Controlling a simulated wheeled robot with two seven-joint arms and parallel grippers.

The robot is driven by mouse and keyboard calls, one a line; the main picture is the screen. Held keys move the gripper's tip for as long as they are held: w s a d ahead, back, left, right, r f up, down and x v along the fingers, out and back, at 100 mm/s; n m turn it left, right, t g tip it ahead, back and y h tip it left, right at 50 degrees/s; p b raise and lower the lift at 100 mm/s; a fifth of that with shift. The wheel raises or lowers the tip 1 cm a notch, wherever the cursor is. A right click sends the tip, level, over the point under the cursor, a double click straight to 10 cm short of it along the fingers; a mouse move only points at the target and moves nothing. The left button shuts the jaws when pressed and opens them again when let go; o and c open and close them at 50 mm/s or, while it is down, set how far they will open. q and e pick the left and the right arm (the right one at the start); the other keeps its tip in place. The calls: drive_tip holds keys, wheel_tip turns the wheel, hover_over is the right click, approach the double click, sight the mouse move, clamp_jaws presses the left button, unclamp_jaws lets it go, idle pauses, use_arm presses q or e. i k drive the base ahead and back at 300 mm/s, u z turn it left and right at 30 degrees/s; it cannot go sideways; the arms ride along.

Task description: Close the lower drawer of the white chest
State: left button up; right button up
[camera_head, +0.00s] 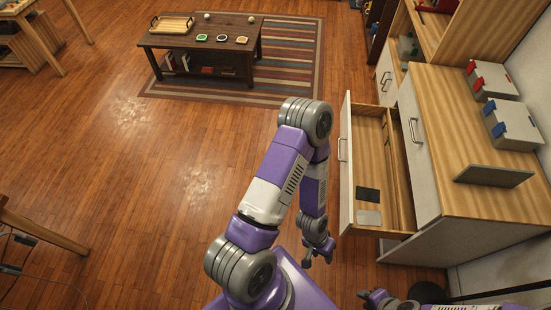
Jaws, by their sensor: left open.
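The white chest (433,222) with a wooden top stands at the right. Its lower drawer (346,150) is pulled out to the left, with a bar handle on its white front. A dark flat item (368,195) and a light grey flat item (368,217) lie inside its near end. The upper front (412,135) with a handle looks flush with the chest. My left gripper (319,259) is open and empty, pointing down just left of the drawer's near end, apart from it. My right gripper (370,297) is at the bottom edge, partly cut off; its jaw state is unclear.
Two grey boxes with blue latches (513,124) and red latches (491,80) and a grey panel (493,176) are on the chest top. A low dark table (200,42) stands on a striped rug (290,62). The wooden floor left of the drawer is clear.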

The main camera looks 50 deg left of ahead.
sight(372, 150)
drive_tip(key=u, duration=1)
drive_tip(key=i, duration=0.35)
drive_tip(key=z, duration=0.65)
drive_tip(key=k, duration=0.65)
drive_tip(key=z, duration=0.8)
drive_tip(key=i, duration=0.8)
drive_tip(key=u, duration=0.75)
drive_tip(key=i, duration=0.5)
drive_tip(key=u, duration=0.5)
